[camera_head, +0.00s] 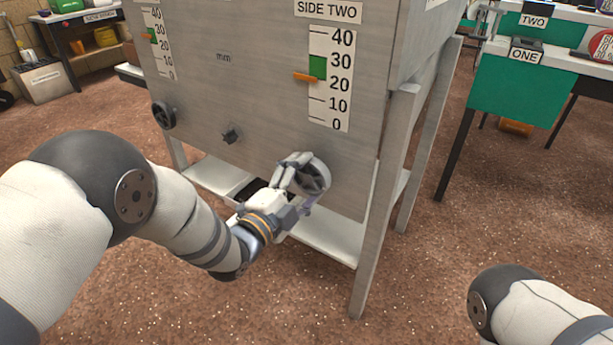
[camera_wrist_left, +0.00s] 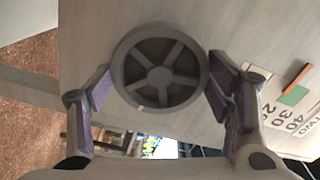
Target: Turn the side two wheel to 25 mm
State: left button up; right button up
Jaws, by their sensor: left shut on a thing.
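The side two wheel (camera_head: 314,177) is a dark grey spoked handwheel low on the front of the grey metal cabinet. My left gripper (camera_head: 298,184) is shut on its rim. In the left wrist view the wheel (camera_wrist_left: 160,68) sits between the two fingers (camera_wrist_left: 160,88), one on each side of the rim. Above it, the side two scale (camera_head: 331,90) runs from 0 to 40. Its orange pointer (camera_head: 305,77) is at the lower edge of the green band (camera_head: 317,67), close to the 20 mark. My right gripper is out of view.
Another scale (camera_head: 157,42) and wheel (camera_head: 163,115) are at the left of the cabinet (camera_head: 260,85), with a small dark knob (camera_head: 231,136) between. A white shelf (camera_head: 325,243) lies below. Green-fronted tables (camera_head: 520,95) stand at the right. The brown floor in front is clear.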

pick_arm(q)
jog(key=n, duration=0.9)
jog(key=shift+n, duration=0.3)
jog(key=n, duration=0.5)
jog(key=shift+f+n, duration=0.15)
jog(key=shift+n, duration=0.25)
jog(key=n+b, duration=0.1)
jog(key=n, duration=0.2)
jog(key=shift+n, duration=0.3)
jog(key=o, duration=1.2)
jog(key=shift+c, duration=0.2)
